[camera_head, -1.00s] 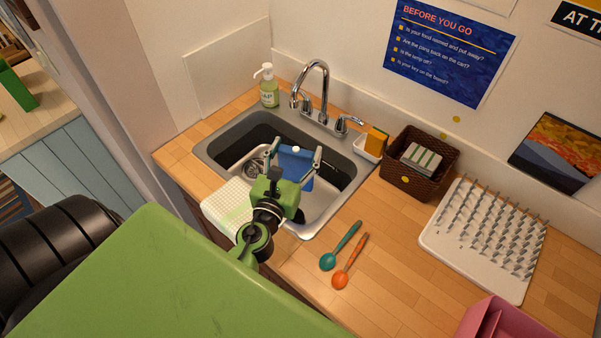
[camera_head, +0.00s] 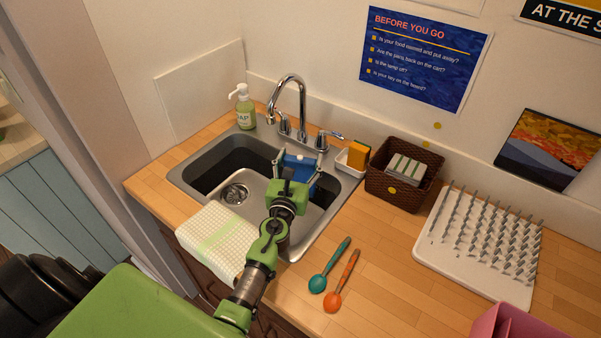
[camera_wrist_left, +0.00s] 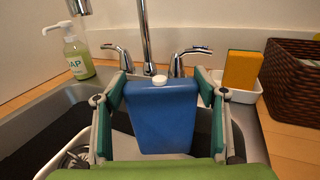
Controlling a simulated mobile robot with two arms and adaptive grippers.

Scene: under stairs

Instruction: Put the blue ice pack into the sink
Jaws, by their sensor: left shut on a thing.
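The blue ice pack (camera_head: 301,170) with a white cap is held upright between the fingers of my left gripper (camera_head: 297,164), which is shut on it. In the left wrist view the ice pack (camera_wrist_left: 163,115) stands between the two green-padded fingers, below the faucet. The grey sink (camera_head: 262,194) has a drain at its left side. The gripper and ice pack are over the back right part of the basin; I cannot tell whether the pack touches the sink. My right gripper is not in view.
A chrome faucet (camera_head: 290,105) stands behind the sink. A soap bottle (camera_head: 244,108) is at the back left, a sponge (camera_head: 357,154) in a white holder at the right. A checked towel (camera_head: 217,240) drapes over the front edge. Two spoons and a wicker basket (camera_head: 401,185) are to the right.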

